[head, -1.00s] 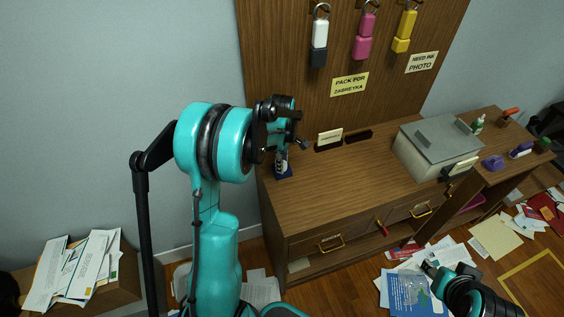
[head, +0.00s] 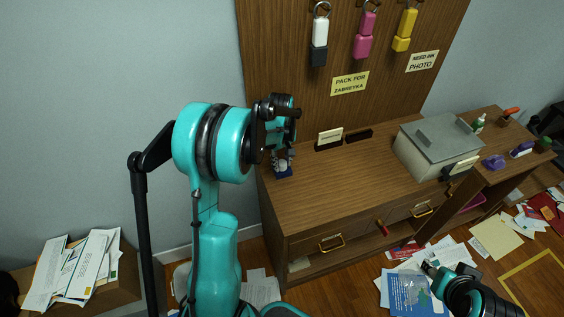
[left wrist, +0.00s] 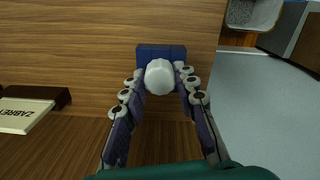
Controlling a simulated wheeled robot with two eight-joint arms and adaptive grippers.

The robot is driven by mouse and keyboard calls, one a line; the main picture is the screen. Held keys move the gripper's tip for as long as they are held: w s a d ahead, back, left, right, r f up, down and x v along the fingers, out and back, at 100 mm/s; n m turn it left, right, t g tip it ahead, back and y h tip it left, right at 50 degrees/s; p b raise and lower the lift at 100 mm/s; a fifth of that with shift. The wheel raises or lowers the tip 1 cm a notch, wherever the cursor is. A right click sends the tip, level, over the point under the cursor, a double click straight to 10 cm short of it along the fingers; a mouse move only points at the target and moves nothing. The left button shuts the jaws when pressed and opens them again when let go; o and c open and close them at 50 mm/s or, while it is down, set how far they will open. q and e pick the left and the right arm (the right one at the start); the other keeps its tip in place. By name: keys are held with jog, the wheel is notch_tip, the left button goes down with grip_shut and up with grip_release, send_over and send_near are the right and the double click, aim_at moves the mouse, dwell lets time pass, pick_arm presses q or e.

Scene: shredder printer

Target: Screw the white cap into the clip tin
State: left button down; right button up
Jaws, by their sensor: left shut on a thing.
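The white cap (left wrist: 160,76) sits between the fingertips of my left gripper (left wrist: 160,84) in the left wrist view. The gripper is shut on it. The clip tin (left wrist: 148,52), dark blue and square, is directly beneath the cap, on the wooden desk. In the head view the tin (head: 283,173) stands at the desk's left end, with my left gripper (head: 283,160) just above it. Whether the cap is seated in the tin's opening cannot be told. My right gripper (head: 431,269) is low at the right, away from the desk top; its jaws are too small to read.
The desk (head: 330,192) is mostly clear to the right of the tin. A name card (head: 330,137) and a dark holder stand at the back. A grey machine (head: 438,147) is farther right. Padlocks hang on the wooden board, and papers litter the floor.

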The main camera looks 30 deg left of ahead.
aim_at(281, 163)
pick_arm(q)
jog(key=shift+m, duration=0.5)
jog(key=m, duration=0.2)
jog(key=shift+m, duration=0.3)
jog(key=c, duration=1.1)
grip_release()
notch_tip(281, 163, up, 12)
jog(key=s+d+r+m+t, duration=0.3)
jog(key=s+d+r+m, duration=0.1)
jog(key=s+d, duration=0.5)
jog(key=s+d+f+m+t, duration=0.3)
jog(key=s+d+m+t, duration=0.1)
jog(key=s, duration=0.5)
jog(key=d+m, duration=0.1)
jog(key=d, duration=0.1)
jog(key=shift+s+d, duration=0.3)
jog(key=shift+s, duration=0.1)
